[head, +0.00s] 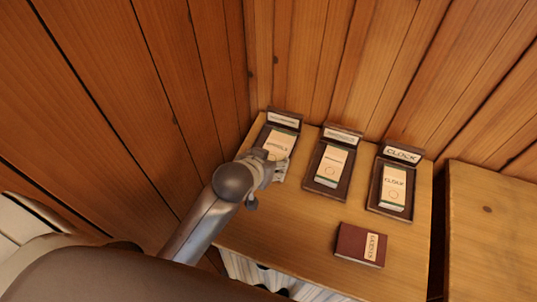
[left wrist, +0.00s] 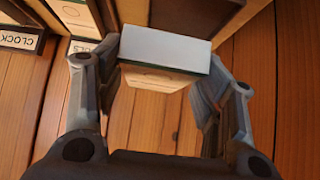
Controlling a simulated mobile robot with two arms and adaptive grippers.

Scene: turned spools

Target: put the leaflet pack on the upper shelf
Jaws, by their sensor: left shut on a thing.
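Three dark tray-like holders stand in a row on a wooden surface (head: 310,228), each with a label plate at its back. My left gripper (head: 275,168) is at the left holder (head: 262,135), shut on a white and cream leaflet pack (head: 279,145) with a dark green edge. In the left wrist view the pack (left wrist: 165,50) sits between the two fingertips (left wrist: 160,80), with its white end showing. I cannot tell whether it touches the holder. The middle holder (head: 313,186) and the right holder (head: 374,206) each hold a similar pack. My right gripper is not in view.
A dark red box or book (head: 352,246) with a cream label lies near the front of the surface. The right holder's plate (head: 402,154) reads CLOCK. Wooden plank walls close off the left and back. Another wooden top (head: 490,230) stands across a gap at right.

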